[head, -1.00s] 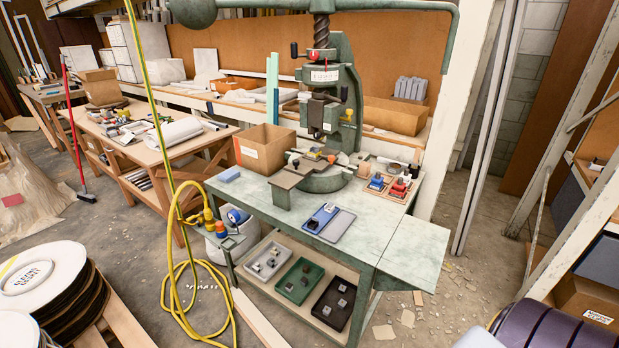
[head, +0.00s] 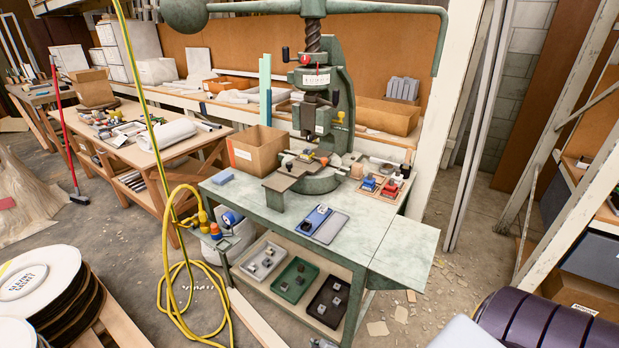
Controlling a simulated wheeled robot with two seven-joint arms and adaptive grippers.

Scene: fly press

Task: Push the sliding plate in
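The green fly press (head: 340,115) stands at the back of the pale green bench (head: 345,232). A flat dark plate (head: 280,181) sticks out of the front left of the press base, towards me; I take it to be the sliding plate. Small yellow and orange parts (head: 306,155) sit at its inner end, under the ram (head: 318,122). The exact gap between plate and press is too small to tell. Neither of my grippers is in the head view. A pale rounded shape at the bottom right edge may be part of my arm.
A cardboard box (head: 257,150) stands left of the press. A blue and grey tray (head: 322,223) lies at the bench front; red and blue blocks (head: 390,188) sit at right. A yellow hose (head: 172,262) hangs at left. The right bench leaf (head: 405,247) is clear.

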